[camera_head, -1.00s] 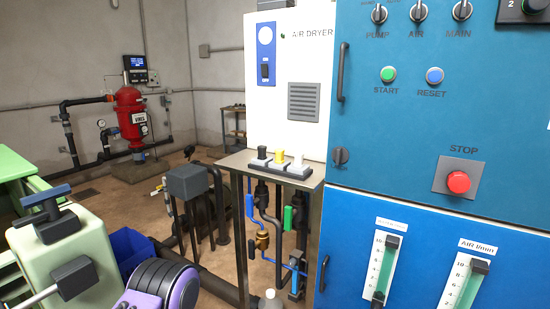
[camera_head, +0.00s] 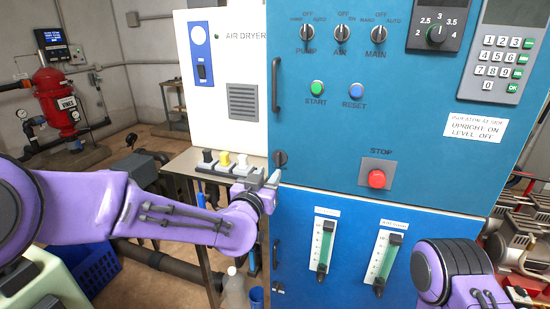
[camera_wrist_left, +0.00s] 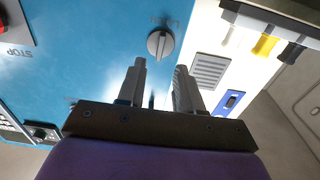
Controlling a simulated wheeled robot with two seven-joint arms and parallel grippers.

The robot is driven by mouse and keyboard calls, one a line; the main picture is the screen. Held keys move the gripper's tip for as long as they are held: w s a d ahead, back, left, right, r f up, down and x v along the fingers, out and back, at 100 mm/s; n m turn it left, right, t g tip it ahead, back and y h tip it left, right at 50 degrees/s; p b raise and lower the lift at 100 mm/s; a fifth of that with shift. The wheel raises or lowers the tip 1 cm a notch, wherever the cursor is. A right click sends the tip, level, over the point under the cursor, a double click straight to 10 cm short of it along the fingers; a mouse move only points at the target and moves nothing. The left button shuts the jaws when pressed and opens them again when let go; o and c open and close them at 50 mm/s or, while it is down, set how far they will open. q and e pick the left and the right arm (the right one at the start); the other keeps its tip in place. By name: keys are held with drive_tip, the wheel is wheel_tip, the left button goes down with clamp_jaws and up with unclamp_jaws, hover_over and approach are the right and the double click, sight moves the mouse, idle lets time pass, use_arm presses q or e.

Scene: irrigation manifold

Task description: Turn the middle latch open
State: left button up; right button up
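The latch (camera_head: 280,158) is a small dark round knob at the lower left edge of the upper blue door in the head view. My left gripper (camera_head: 263,177) is in front of the cabinet, just below the latch in the head view. In the left wrist view its two fingers (camera_wrist_left: 157,70) are apart with nothing between them, and the latch lies beyond their tips. My right gripper is out of view; only its arm shows.
A dark door handle (camera_head: 276,85) is above the latch. A red stop button (camera_head: 377,179) is to the right. Black, yellow and white valve knobs (camera_head: 225,160) sit on a small table close behind the left gripper. A second small knob (camera_head: 278,287) is on the lower door.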

sight(277, 161)
use_arm(q)
drive_tip(key=p+x, duration=0.2)
drive_tip(key=x, duration=0.3)
drive_tip(key=shift+w+d, duration=0.15)
drive_tip(key=shift+w, duration=0.2)
drive_tip(key=shift+w+d, duration=0.15)
drive_tip(key=shift+w, duration=0.45)
drive_tip(key=shift+f, duration=0.1)
clamp_jaws()
